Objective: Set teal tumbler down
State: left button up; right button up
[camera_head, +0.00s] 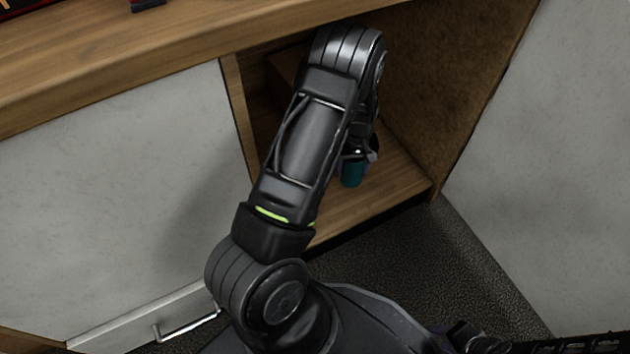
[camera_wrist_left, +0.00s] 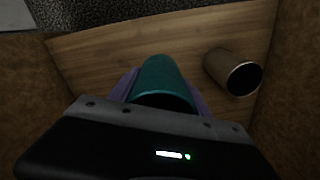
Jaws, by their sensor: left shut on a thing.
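The teal tumbler (camera_wrist_left: 163,78) is between the fingers of my left gripper (camera_wrist_left: 163,92), which is shut on it. In the head view the tumbler (camera_head: 353,173) shows below my left arm, inside the open wooden compartment, over its floor. I cannot tell whether its base touches the wood. My left gripper (camera_head: 358,152) is mostly hidden behind my arm in the head view. My right gripper is not clearly seen; only a dark part of my body shows at the lower right.
A brown metallic tumbler (camera_wrist_left: 233,72) lies or stands on the compartment floor (camera_wrist_left: 90,45), right of the teal one in the wrist view. Compartment side walls (camera_head: 455,90) are close on both sides. A counter top (camera_head: 150,60) overhangs the opening. A drawer handle (camera_head: 187,325) is at lower left.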

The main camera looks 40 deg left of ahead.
aim_at(351, 179)
pick_arm(q)
notch_tip(351, 179, down, 5)
jog(key=shift+b, duration=1.2)
jog(key=shift+f+b, duration=1.15)
jog(key=shift+f, duration=1.35)
jog(key=shift+f, duration=0.1)
jog(key=o, duration=1.6)
jog(key=shift+c, duration=0.2)
